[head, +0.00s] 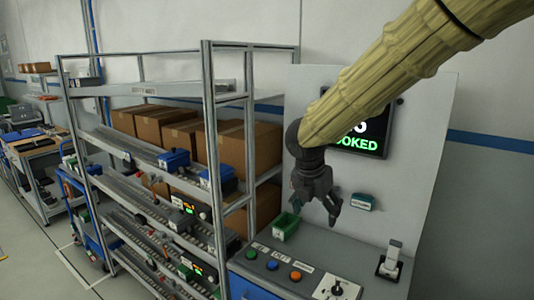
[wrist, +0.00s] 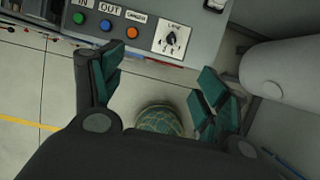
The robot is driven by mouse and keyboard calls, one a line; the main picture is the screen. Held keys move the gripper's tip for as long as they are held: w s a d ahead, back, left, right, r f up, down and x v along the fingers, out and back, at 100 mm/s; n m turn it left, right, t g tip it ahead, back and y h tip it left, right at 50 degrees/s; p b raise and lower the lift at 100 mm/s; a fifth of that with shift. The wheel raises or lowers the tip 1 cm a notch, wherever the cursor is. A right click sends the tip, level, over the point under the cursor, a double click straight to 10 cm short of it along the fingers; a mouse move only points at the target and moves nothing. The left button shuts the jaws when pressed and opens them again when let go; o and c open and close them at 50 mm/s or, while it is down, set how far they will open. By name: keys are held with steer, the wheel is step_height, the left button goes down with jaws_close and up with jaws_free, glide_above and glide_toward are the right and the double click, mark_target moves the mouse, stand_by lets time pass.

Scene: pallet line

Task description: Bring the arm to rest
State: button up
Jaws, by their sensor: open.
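My gripper (head: 318,213) hangs at the end of my sleeved arm, pointing down, above the back of the control console (head: 330,272). Its jaws are open and nothing shows between them. In the wrist view, my gripper (wrist: 158,85) has its green-padded fingers spread on either side, with floor and the console's front edge beyond. The console carries green, blue and orange buttons and a lane selector knob (head: 337,290), which also shows in the wrist view (wrist: 172,38).
A small green bin (head: 286,226) stands at the console's left back, close to the gripper. A panel with a dark screen (head: 368,143) rises behind. A handset-like device (head: 391,258) stands at right. A shelf rack (head: 206,130) with cartons is at left. Grey floor lies left of the rack.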

steer(key=s+f+m+g+y+b, duration=0.15)
steer(key=s+f+m, duration=0.35)
steer(key=f, duration=0.9)
steer(key=s+f+m+g+y+b, duration=0.15)
steer(key=s+f+m, duration=0.3)
steer(key=f, duration=0.95)
steer(key=s+f+m+y+b, duration=0.15)
steer(key=s+f+m, duration=0.35)
steer(key=f, duration=0.8)
steer(key=s+d+f+m+b, duration=0.1)
steer(key=s+d+f+m, duration=0.2)
steer(key=s+f+m, duration=0.2)
steer(key=s+d+f+m+h+b, duration=0.1)
steer(key=s+d+f+m, duration=0.3)
steer(key=s+f, duration=0.5)
steer(key=s+d+f+m+h+b, duration=0.1)
steer(key=s+d+f+m+b, duration=0.1)
steer(key=s+f+m, duration=0.4)
steer(key=s+d+f, duration=0.1)
steer(key=s, duration=0.4)
steer(key=shift+d+f+g, duration=0.15)
steer(key=shift+f+g, duration=0.15)
steer(key=shift+f, duration=0.05)
